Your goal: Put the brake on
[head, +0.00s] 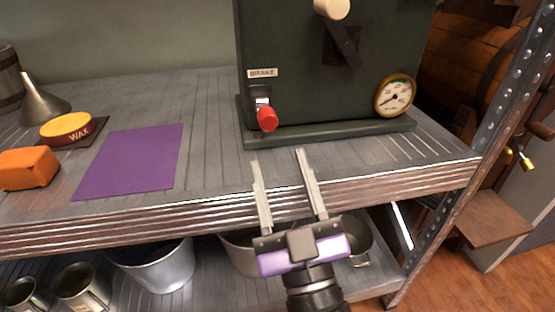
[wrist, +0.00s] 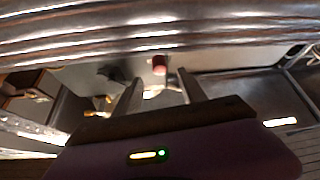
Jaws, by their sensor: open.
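A dark green machine (head: 290,60) stands on the shelf, with a small BRAKE label (head: 262,73) on its front. Below the label, a red knob (head: 267,119) sticks out at the foot of a pale slotted plate (head: 262,97). My gripper (head: 277,157) is open and empty in front of the shelf edge, its two fingers pointing toward the machine. It is below the red knob in the picture and apart from it. In the wrist view, a small red thing (wrist: 159,62), perhaps the knob, shows beyond the open fingers; that view is blurred.
A round gauge (head: 395,96) and a crank with a cream handle (head: 332,9) are on the machine. Left lie a purple sheet (head: 130,160), a wax tin (head: 67,128), an orange block (head: 27,168) and a funnel (head: 42,106). A metal post (head: 460,150) stands right; buckets (head: 160,265) sit below.

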